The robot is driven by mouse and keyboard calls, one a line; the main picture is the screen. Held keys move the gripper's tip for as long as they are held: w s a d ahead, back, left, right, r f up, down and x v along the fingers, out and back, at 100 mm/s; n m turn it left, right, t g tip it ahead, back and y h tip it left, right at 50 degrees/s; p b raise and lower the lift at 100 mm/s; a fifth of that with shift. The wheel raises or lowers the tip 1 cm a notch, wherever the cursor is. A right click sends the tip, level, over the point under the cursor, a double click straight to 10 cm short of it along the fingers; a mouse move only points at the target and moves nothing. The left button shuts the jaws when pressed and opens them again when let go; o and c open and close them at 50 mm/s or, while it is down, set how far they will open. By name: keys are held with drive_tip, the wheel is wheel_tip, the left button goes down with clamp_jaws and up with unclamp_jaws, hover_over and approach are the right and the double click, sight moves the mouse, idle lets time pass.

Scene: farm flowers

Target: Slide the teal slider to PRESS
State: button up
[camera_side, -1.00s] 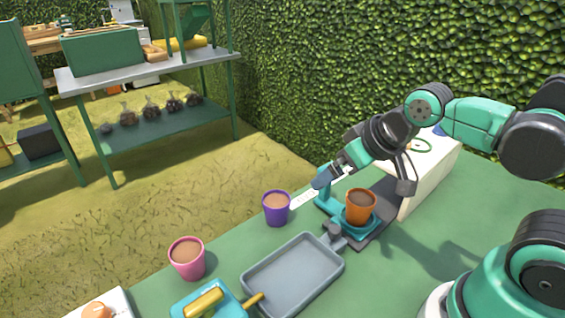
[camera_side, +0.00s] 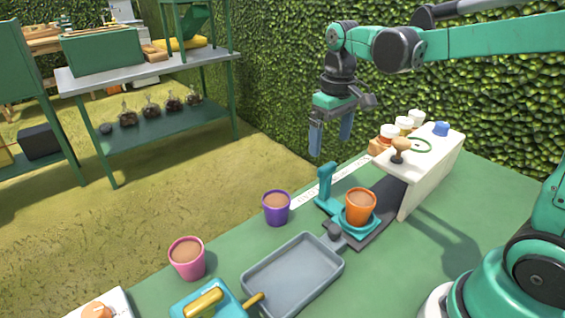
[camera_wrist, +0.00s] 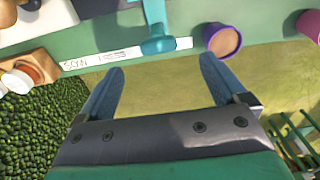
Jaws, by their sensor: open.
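The teal slider (camera_side: 325,186) has an upright handle and a round holder, and sits on a dark rail (camera_side: 385,222). An orange pot (camera_side: 360,205) filled with brown soil stands in its holder. The rail runs toward a white raised stand at the right. In the wrist view the slider's handle (camera_wrist: 158,30) shows at the top, beside a white label strip (camera_wrist: 125,54) with partly readable lettering. My gripper (camera_side: 331,146) is open and empty, pointing down in the air above and behind the slider, apart from it. In the wrist view its fingers (camera_wrist: 162,88) are spread.
A white stand (camera_side: 435,165) at the right holds small jars, a stamp (camera_side: 400,148) and a blue cap. A purple pot (camera_side: 276,208), a pink pot (camera_side: 187,258) and a grey tray (camera_side: 293,275) stand to the left. The air around my gripper is clear.

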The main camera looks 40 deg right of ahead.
sight(327, 165)
drive_tip(key=shift+w+d+f, duration=0.15)
drive_tip(key=shift+w+f, duration=0.05)
drive_tip(key=shift+f, duration=2.75)
drive_tip(key=shift+c, duration=0.2)
clamp_jaws()
